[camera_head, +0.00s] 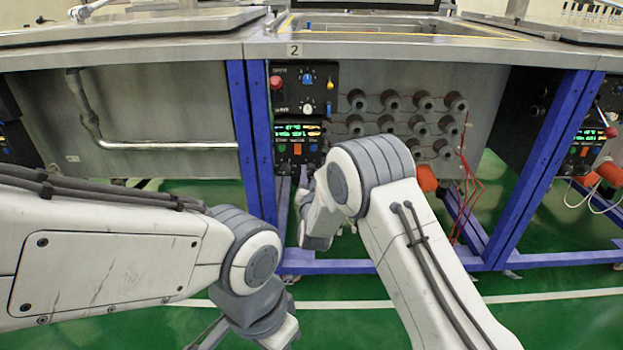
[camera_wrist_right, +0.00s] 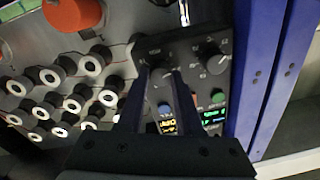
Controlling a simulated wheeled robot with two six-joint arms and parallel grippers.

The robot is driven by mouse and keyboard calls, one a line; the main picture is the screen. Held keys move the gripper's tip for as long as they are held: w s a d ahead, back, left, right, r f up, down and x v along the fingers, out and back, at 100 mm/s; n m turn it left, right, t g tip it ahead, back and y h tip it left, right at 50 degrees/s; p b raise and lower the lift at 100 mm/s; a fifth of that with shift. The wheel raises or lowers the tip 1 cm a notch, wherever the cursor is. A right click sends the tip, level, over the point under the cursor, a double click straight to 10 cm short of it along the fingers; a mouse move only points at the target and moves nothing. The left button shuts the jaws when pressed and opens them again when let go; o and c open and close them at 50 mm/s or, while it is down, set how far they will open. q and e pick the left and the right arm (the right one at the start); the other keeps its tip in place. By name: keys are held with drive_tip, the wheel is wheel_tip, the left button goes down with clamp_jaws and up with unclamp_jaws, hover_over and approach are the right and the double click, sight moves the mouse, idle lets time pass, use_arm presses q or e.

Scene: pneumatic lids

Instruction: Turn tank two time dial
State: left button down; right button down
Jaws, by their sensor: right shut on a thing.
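Tank two (camera_head: 400,38) bears a "2" label above its front panel. Its lower black control box (camera_head: 300,145) has green displays and an orange button; its lower edge is near my right arm. In the right wrist view the box (camera_wrist_right: 205,45) appears turned around. My right gripper (camera_wrist_right: 163,72) has its two narrow fingers closed around a black dial (camera_wrist_right: 161,76) on this box. Most of that dial is hidden by the fingers, and its lettering is too small to read. A second black dial (camera_wrist_right: 216,63) sits beside it, untouched. My left gripper's fingers are not visible.
An upper box with a red button (camera_head: 276,82) and a blue knob (camera_head: 308,79) sits above. Several round grey fittings (camera_head: 391,99) are on the panel beside it. Blue frame posts (camera_head: 258,140) stand close by on the left.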

drive_tip(key=shift+f+m+b, duration=0.1)
drive_tip(key=shift+m+b, duration=0.8)
drive_tip(key=shift+m, duration=1.3)
drive_tip(key=c, duration=0.6)
unclamp_jaws()
drive_tip(key=s+p, duration=0.1)
drive_tip(key=s, duration=0.4)
drive_tip(key=s+p, duration=0.1)
drive_tip(key=s, duration=0.4)
drive_tip(key=shift+s+d+f+p, duration=0.15)
drive_tip(key=shift+s+p, duration=0.1)
drive_tip(key=shift+p, duration=0.1)
